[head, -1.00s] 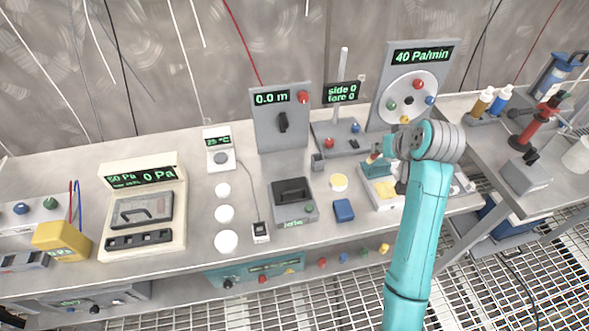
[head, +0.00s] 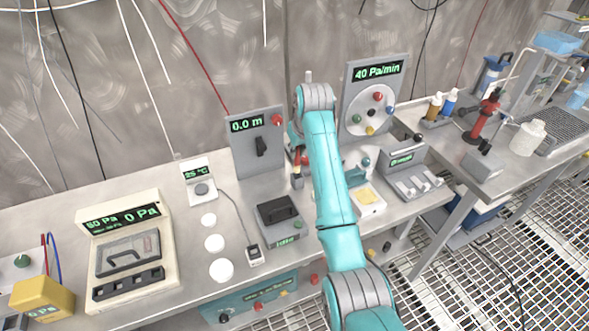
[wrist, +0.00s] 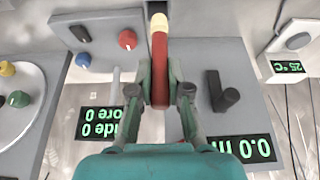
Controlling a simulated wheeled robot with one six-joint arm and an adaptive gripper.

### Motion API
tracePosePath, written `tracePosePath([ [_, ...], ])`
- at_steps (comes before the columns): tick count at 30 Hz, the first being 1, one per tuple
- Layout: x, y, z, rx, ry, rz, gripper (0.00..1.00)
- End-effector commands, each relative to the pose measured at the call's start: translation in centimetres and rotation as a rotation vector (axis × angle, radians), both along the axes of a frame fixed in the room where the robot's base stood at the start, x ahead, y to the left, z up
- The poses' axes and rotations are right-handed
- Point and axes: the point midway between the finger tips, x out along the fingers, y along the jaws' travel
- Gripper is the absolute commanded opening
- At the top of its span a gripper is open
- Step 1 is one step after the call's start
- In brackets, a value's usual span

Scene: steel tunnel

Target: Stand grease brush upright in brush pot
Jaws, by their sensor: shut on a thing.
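My gripper (wrist: 160,88) is shut on the red handle of the grease brush (wrist: 159,62) in the wrist view. A cream band (wrist: 158,22) shows toward the top edge of that view, and the brush's end there is cut off. In the head view my arm covers most of the gripper. A bit of red (head: 300,154) shows at the arm's left edge, above a small grey block (head: 297,181), and seems to be the brush. I cannot tell whether they touch. I cannot make out the brush pot for certain.
The grey 0.0 m panel (head: 257,143) stands close left of my gripper. The 40 Pa/min panel (head: 371,98) is to the right. A dark-topped grey box (head: 278,214) and a tray with a yellow pad (head: 366,196) sit in front on the bench.

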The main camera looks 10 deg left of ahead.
Motion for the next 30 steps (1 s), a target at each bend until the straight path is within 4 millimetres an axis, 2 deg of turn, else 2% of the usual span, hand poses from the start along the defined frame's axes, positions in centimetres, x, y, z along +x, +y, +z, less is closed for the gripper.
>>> tracePosePath([
  [7,0.0,0.0,-2.3,-0.001,0.001,0.0,0.0],
  [15,0.0,0.0,-6.0,0.0,0.0,0.0,0.0],
  [26,0.0,0.0,-6.3,0.001,-0.001,0.0,0.0],
  [27,0.0,0.0,-6.4,0.001,-0.001,0.0,0.19],
  [30,0.0,0.0,-6.3,0.001,-0.002,0.0,0.42],
])
